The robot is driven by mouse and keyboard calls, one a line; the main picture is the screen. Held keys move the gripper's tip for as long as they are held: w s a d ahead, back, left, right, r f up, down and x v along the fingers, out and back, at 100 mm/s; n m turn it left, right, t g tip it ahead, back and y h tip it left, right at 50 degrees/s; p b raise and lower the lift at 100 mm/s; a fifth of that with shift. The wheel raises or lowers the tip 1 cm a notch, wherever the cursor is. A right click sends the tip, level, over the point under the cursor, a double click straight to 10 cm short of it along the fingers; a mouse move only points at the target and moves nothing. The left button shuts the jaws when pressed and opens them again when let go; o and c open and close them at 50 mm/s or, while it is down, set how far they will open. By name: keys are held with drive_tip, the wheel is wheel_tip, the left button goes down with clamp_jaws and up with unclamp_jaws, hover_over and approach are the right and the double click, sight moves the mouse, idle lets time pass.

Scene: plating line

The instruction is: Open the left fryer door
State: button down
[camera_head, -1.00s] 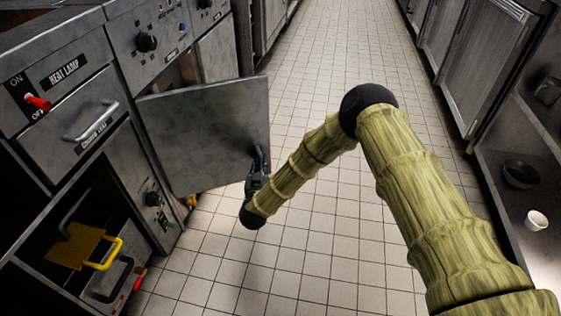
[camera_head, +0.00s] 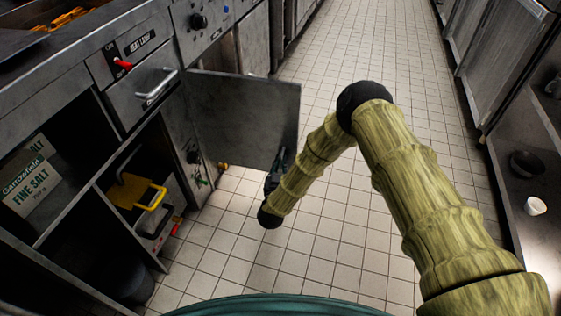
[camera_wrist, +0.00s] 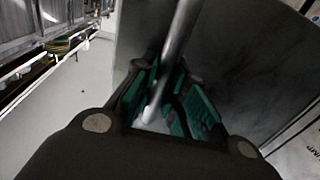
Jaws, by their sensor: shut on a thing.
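The left fryer door (camera_head: 243,118) is a flat grey metal panel. It stands swung well out from the fryer cabinet over the aisle, and the cabinet opening behind it partly shows. My gripper (camera_head: 279,166) is at the door's outer edge, low on its right side. In the wrist view, the green-padded fingers of my gripper (camera_wrist: 172,105) are closed around a round metal bar handle (camera_wrist: 176,50). The door panel (camera_wrist: 225,60) fills the area behind the handle. In the head view the handle is hidden by the gripper.
A heat lamp drawer (camera_head: 150,95) and open shelves with a Fine Salt box (camera_head: 32,185) and a yellow-handled item (camera_head: 135,192) are at left. The tiled aisle (camera_head: 330,250) is clear. At right, a shelf holds a dark bowl (camera_head: 526,164) and white cup (camera_head: 535,206).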

drive_tip(key=shift+a, duration=0.25)
drive_tip(key=c, duration=1.7)
unclamp_jaws()
drive_tip(key=shift+d, duration=0.1)
drive_tip(key=s+a, duration=0.1)
drive_tip(key=s, duration=1.1)
